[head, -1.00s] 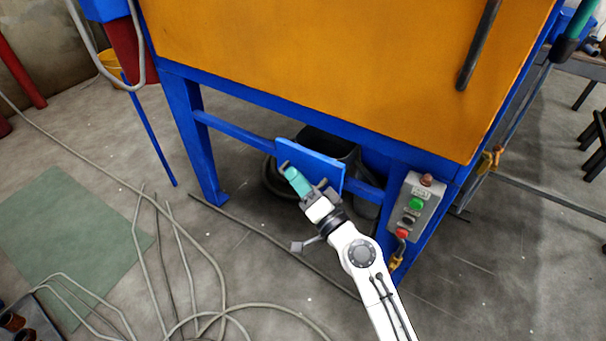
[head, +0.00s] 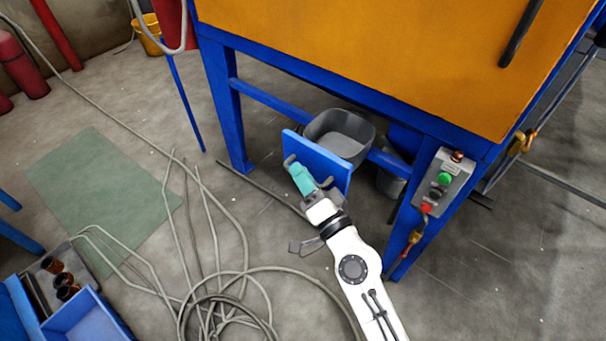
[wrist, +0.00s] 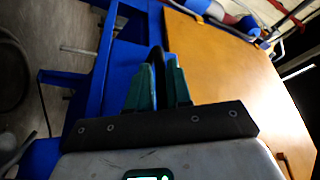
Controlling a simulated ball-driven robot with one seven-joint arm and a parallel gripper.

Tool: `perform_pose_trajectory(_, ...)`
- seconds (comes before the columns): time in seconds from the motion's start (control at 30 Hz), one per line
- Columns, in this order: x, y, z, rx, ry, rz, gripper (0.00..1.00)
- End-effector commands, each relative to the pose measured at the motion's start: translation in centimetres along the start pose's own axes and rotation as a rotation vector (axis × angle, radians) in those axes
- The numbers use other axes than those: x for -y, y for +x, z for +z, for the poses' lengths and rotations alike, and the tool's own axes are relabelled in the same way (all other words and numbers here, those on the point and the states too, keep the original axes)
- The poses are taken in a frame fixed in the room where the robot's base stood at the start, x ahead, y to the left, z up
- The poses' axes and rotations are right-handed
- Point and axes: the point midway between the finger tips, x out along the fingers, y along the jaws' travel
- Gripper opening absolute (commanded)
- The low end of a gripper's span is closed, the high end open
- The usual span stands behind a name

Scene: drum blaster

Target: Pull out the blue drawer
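The blue drawer has a flat blue front panel (head: 322,158) with a grey bin (head: 340,130) behind it, below the orange machine body. It stands partly out from the blue frame, and the bin's open top shows. Dark grey handle ends show on the panel's front. My gripper (head: 300,178) is at this handle, its teal fingers close together across it; the fingers hide the handle's middle. The exact contact is hard to see there.
The control box (head: 442,182) with green and red buttons is on the blue leg right of the drawer. Grey hoses (head: 225,300) lie coiled on the floor at the front left. A blue crate (head: 85,318) stands at lower left. The green mat (head: 95,190) is flat.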

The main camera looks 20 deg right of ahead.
Motion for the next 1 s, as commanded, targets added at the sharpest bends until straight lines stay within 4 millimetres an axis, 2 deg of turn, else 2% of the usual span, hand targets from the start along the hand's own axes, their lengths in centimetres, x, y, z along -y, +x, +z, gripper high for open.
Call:
perform_pose_trajectory(0.27,0.0,-0.1,0.0,0.0,0.0,0.0,0.23)
perform_pose_trajectory(0.37,-0.2,-0.6,0.1,0.0,0.001,0.001,0.23)
perform_pose_trajectory(0.47,-0.3,-1.9,0.2,0.001,0.001,0.001,0.23)
perform_pose_trajectory(0.8,-0.4,-8.2,0.3,0.002,0.001,0.002,0.23)
perform_pose_trajectory(1.0,-0.2,-10.3,0.2,0.001,0.0,0.001,0.23)
